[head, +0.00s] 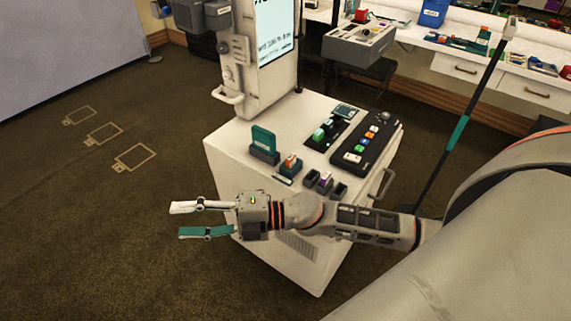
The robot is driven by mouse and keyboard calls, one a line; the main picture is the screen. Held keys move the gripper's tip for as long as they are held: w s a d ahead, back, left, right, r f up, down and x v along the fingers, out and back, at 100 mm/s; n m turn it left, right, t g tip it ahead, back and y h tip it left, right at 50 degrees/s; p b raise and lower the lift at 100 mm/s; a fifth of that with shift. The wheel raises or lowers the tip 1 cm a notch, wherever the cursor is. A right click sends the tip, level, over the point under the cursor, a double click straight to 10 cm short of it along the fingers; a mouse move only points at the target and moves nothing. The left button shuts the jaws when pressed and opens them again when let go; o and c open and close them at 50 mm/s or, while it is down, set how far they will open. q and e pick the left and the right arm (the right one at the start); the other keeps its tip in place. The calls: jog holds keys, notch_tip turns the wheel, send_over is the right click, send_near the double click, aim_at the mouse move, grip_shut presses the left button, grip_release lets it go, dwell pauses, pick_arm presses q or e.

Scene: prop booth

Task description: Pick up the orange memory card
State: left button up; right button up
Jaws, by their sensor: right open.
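A small orange and white piece, which looks like the orange memory card (291,160), stands upright in a small dark holder on top of the white cabinet (233,150). My right gripper (180,220) reaches in from the right, past the front of the cabinet, with its fingers pointing left. One finger is white and one is teal. They are apart with nothing between them. The gripper is left of and nearer to me than the orange piece, and it does not touch it. My left gripper is out of view.
A green card in a holder (263,145), a purple piece (325,179) and a button panel (367,141) stand close around the orange piece. A screen column (250,75) rises behind. A grey machine (358,44) is further back. The floor at left is clear.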

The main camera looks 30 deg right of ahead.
jog(key=n+g, duration=0.3)
jog(key=n, duration=0.1)
jog(key=n+g+h+p, duration=0.1)
jog(key=n+h+p, duration=0.2)
jog(key=n+h, duration=0.8)
send_near(292, 157)
jog(key=a+f+m+h, duration=0.1)
jog(key=a+m+h, duration=0.2)
jog(key=m+h, duration=0.1)
jog(key=x, duration=0.6)
jog(key=shift+w+a, duration=0.3)
jog(key=shift+w+f, duration=0.15)
jog(key=shift+f, duration=0.3)
jog(key=c, duration=1.1)
